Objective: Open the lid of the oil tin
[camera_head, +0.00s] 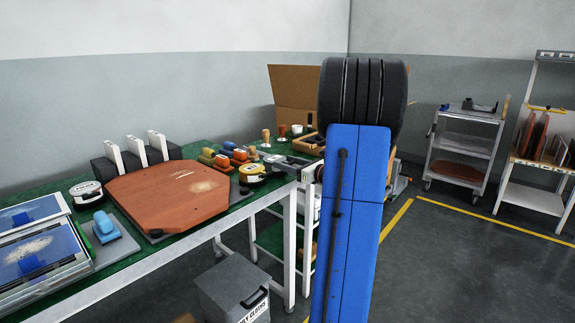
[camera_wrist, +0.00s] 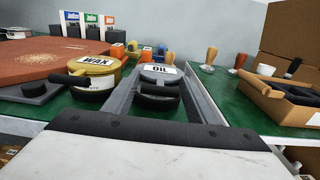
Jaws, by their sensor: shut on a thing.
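The oil tin (camera_wrist: 160,72) is in the middle of the wrist view, with a grey lid and a white "OIL" label facing up. A black part shows on its near side. My gripper (camera_wrist: 162,80) has its two long grey fingers along either side of the tin, and is shut on it. Whether it grips the lid or the body, and whether the lid is raised, I cannot tell. In the head view my gripper (camera_head: 290,164) is over the far right end of the green bench, and the oil tin cannot be made out clearly there.
A yellow wax tin (camera_wrist: 93,66) stands close to the left of my gripper; it also shows in the head view (camera_head: 253,173). A brown board (camera_head: 165,195) lies left of it. A cardboard tray (camera_wrist: 275,101) is on the right. Tampers (camera_wrist: 210,58) stand behind.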

